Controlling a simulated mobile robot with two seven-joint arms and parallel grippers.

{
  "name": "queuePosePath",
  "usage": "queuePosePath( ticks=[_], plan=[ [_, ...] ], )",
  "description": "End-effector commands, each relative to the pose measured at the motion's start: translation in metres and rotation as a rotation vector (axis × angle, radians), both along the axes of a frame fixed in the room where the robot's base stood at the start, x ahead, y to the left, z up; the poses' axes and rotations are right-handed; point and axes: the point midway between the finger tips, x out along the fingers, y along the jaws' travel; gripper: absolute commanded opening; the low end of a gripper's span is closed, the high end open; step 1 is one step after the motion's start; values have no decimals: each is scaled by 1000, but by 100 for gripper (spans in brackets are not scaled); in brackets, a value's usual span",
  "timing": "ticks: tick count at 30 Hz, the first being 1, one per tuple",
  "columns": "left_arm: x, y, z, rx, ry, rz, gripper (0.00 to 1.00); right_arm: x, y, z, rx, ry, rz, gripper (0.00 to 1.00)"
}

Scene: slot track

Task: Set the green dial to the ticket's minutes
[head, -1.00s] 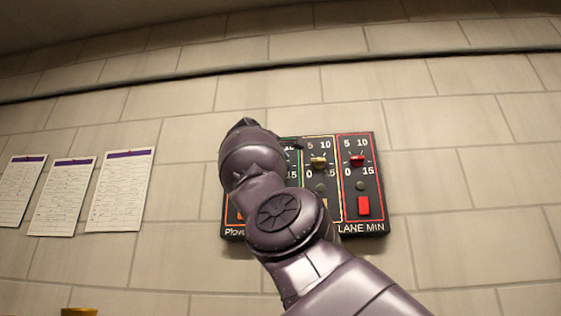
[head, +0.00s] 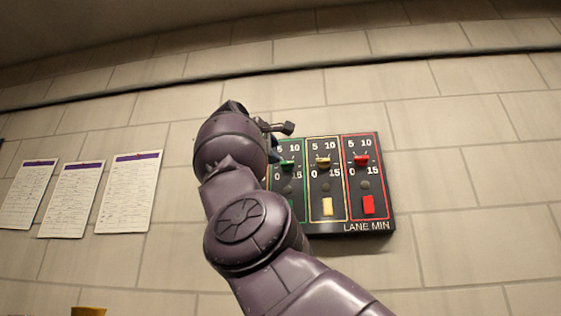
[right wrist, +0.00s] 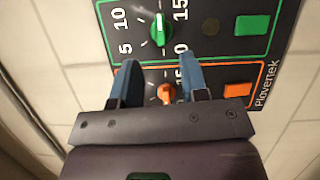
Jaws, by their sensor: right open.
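The green dial (head: 286,163) is on the dark wall panel, partly beside my right arm in the head view. In the right wrist view the green dial (right wrist: 160,30) lies beyond my fingertips, its long axis roughly along the picture's height, among the marks 0, 5, 10 and 15. I cannot tell its exact setting. My right gripper (right wrist: 159,63) is open and empty. Its blue fingers appear either side of the orange dial (right wrist: 166,93), short of the green one. Three paper sheets (head: 127,192) hang on the wall; their text is too small to read. My left gripper is not in view.
The panel also carries a yellow dial (head: 323,162) and a red dial (head: 361,160), with coloured buttons such as the red button (head: 368,205) below. A green button (right wrist: 252,25) shows in the wrist view. A yellow object (head: 88,311) shows at the bottom edge.

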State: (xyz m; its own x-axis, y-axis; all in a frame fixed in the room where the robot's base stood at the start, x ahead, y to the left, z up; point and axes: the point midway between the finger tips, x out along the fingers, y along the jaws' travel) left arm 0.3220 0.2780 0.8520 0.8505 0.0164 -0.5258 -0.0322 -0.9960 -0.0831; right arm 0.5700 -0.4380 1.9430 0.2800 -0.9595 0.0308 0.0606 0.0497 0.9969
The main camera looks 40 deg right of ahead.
Motion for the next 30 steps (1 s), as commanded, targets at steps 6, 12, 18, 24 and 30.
queuePosePath(
  ticks=[6,12,18,24,30],
  plan=[
    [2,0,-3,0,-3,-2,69,-7,25,-1,0,0,0,41],
    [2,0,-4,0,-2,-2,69,-9,30,-1,1,0,-1,41],
    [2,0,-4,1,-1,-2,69,-9,30,-1,1,0,-1,41],
    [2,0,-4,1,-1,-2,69,-9,30,-1,1,0,-1,41],
    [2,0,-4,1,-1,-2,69,-9,30,-1,0,0,-1,41]
  ],
)
